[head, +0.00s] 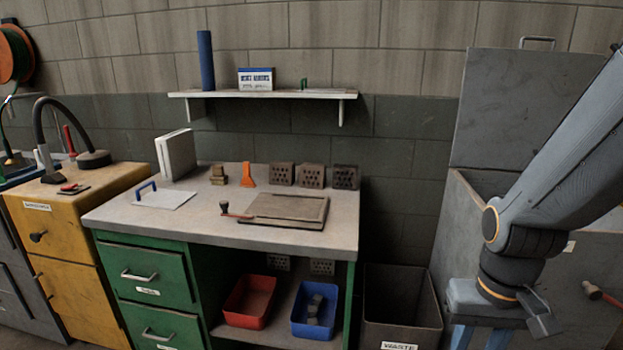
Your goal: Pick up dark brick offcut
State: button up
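Dark grey pieces (314,308) lie in the blue bin (335,328) on the low shelf under the bench. They may be brick offcuts, but they are too small to make out clearly. Three hollow bricks stand in a row at the back of the bench: two brown ones (282,174) (312,176) and a darker one (346,177) at the right end. My gripper (541,312) hangs at the lower right, well apart from the bench and bins. Its fingers are seen at an angle, and I cannot tell whether they are open.
A red bin (249,301) stands left of the blue one. A grey waste bin (402,335) stands right of the bench. The benchtop (200,222) holds a brown board (288,211), an orange tool (248,175) and a blue-handled plate (165,199). A shelf (262,94) hangs above.

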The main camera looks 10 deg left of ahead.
aim_at(313, 177)
jog(key=u, duration=2)
jog(key=i, duration=1.8)
jog(key=z, duration=3)
jog(key=i, duration=0.5)
jog(key=z, duration=0.05)
